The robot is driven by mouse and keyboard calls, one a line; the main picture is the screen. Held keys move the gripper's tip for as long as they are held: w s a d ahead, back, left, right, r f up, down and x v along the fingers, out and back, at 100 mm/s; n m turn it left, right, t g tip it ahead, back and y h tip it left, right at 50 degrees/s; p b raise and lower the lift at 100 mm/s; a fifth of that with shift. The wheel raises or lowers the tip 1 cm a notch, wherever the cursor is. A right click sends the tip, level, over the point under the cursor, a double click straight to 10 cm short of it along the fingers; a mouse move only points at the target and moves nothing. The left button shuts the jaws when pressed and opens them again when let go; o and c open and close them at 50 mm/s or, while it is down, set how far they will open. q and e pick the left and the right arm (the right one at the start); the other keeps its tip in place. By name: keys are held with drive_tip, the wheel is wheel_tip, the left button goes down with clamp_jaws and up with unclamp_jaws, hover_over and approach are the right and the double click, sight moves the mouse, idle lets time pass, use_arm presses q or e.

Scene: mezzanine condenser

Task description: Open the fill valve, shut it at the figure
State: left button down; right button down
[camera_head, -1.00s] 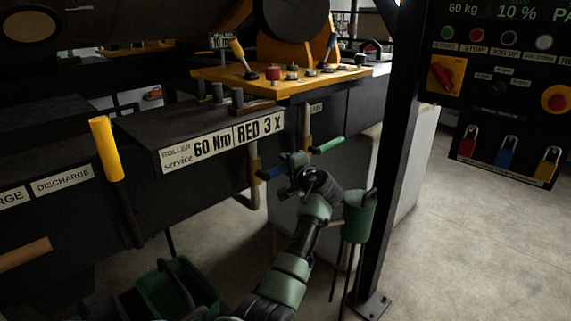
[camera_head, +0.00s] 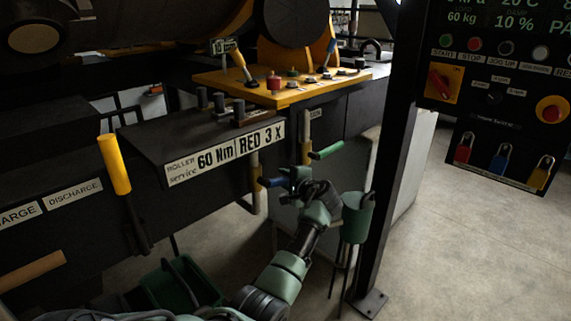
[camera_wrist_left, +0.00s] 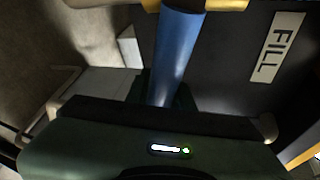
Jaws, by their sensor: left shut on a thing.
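The blue handle (camera_head: 270,182) of a valve sits under the front of the machine, below the yellow shelf. In the left wrist view the blue handle (camera_wrist_left: 176,55) runs down between my fingers, beside a white FILL label (camera_wrist_left: 277,47). My left gripper (camera_head: 292,182) is shut on the blue handle; its fingers hide the handle's gripped end. A green handle (camera_head: 327,150) stands just above and right of the gripper, apart from it. The panel display (camera_head: 492,17) at upper right reads 60 kg and 10 %. My right gripper is out of view.
A dark post (camera_head: 389,150) stands right of my left arm, with a green canister (camera_head: 356,215) between them. The yellow shelf (camera_head: 310,88) carries knobs and levers above. A yellow lever (camera_head: 115,165) stands at left. Open floor lies to the right.

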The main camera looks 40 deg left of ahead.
use_arm(q)
drive_tip(key=shift+s+a+f+m+g+h+p, duration=0.1)
drive_tip(key=shift+s+f+m+g+p, duration=0.3)
drive_tip(key=shift+f+m+p, duration=0.3)
drive_tip(key=shift+s+d+f+m+g+h+p, duration=0.1)
drive_tip(key=shift+s+f+m+g+p, duration=0.35)
drive_tip(key=shift+p, duration=0.35)
drive_tip(key=shift+s+a+f+m+g+h+p, duration=0.1)
drive_tip(key=shift+s+f+m+g+p, duration=0.15)
drive_tip(key=shift+f+m+g+p, duration=0.35)
drive_tip(key=shift+f, duration=0.1)
drive_tip(key=c, duration=1.2)
unclamp_jaws()
drive_tip(key=v, duration=0.7)
drive_tip(key=shift+s+d, duration=0.2)
drive_tip(key=shift+d, duration=0.15)
